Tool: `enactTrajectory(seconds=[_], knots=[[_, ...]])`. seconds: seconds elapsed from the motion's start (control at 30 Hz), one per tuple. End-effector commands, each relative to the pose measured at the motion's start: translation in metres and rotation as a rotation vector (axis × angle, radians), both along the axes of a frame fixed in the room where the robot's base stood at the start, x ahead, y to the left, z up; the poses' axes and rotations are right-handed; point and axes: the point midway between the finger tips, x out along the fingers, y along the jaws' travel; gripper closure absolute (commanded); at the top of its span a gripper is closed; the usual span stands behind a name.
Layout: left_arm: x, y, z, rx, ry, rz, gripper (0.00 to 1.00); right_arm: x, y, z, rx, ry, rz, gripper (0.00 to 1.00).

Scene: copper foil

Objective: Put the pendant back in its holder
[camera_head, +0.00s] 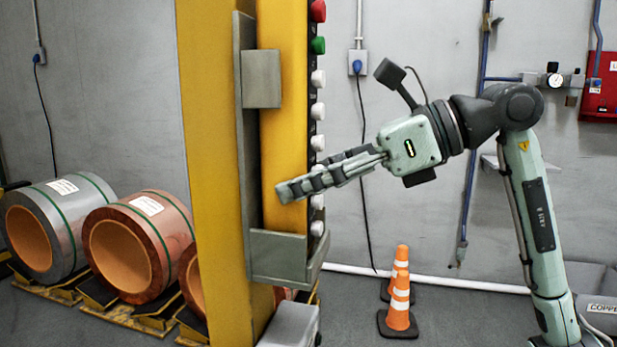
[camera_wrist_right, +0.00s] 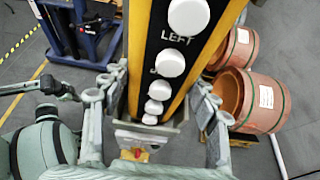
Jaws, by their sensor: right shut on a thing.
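The pendant (camera_head: 284,130) is a long yellow box with a black button face, red and green buttons at the top and white ones below. It stands upright beside the yellow post. My right gripper (camera_head: 290,188) is shut on its lower part, a finger on each side. The grey metal holder (camera_head: 278,257) is fixed to the post; the pendant's lower end goes down behind its pocket wall, and an upper plate overlaps its edge. In the right wrist view the pendant (camera_wrist_right: 137,85) runs down to the holder's rim (camera_wrist_right: 178,128). Its bottom end is hidden. My left gripper does not show.
The yellow post (camera_head: 218,170) stands directly left of the holder. Copper and grey coils (camera_head: 130,250) lie on yellow cradles at the left. Orange cones (camera_head: 399,300) stand on the floor to the right. The wall behind carries cables and a red box (camera_head: 602,90).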

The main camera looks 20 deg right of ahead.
Motion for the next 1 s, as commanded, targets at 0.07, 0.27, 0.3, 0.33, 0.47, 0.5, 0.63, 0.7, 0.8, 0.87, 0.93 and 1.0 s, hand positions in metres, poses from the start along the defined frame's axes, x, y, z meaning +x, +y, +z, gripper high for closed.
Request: enactTrajectory(seconds=[0.07,0.27,0.3,0.33,0.47,0.5,0.63,0.7,0.8,0.87,0.93,1.0], knots=[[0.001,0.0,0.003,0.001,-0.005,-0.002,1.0,0.0,0.0,0.001,0.003,-0.004,-0.001,0.98],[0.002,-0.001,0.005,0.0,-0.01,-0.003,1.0,0.0,0.0,0.001,0.003,-0.004,-0.001,0.98],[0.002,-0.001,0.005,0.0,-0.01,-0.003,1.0,0.0,0.0,0.001,0.003,-0.004,-0.001,0.98],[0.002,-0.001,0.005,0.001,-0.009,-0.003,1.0,0.0,0.0,0.001,0.003,-0.004,-0.001,0.98],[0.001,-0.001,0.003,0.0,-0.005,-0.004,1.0,0.0,0.0,0.001,0.003,-0.003,-0.001,0.26],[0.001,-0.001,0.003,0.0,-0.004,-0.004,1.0,0.0,0.0,0.001,0.002,-0.003,-0.001,0.21],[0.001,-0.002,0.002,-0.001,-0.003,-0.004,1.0,0.0,0.0,0.0,0.001,-0.001,-0.001,0.16],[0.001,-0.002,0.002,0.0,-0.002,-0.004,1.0,0.0,0.0,0.0,0.001,-0.001,-0.001,0.16],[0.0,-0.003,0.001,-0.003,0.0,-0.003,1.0,0.0,0.0,-0.002,-0.003,0.003,0.001,0.16],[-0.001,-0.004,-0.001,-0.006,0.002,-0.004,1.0,0.0,-0.001,-0.002,-0.003,0.003,0.0,0.16],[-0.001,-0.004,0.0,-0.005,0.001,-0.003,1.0,-0.002,-0.004,0.0,-0.002,0.002,-0.001,0.16],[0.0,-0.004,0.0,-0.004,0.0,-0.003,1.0,-0.006,-0.011,0.004,-0.004,0.002,-0.004,0.16]])
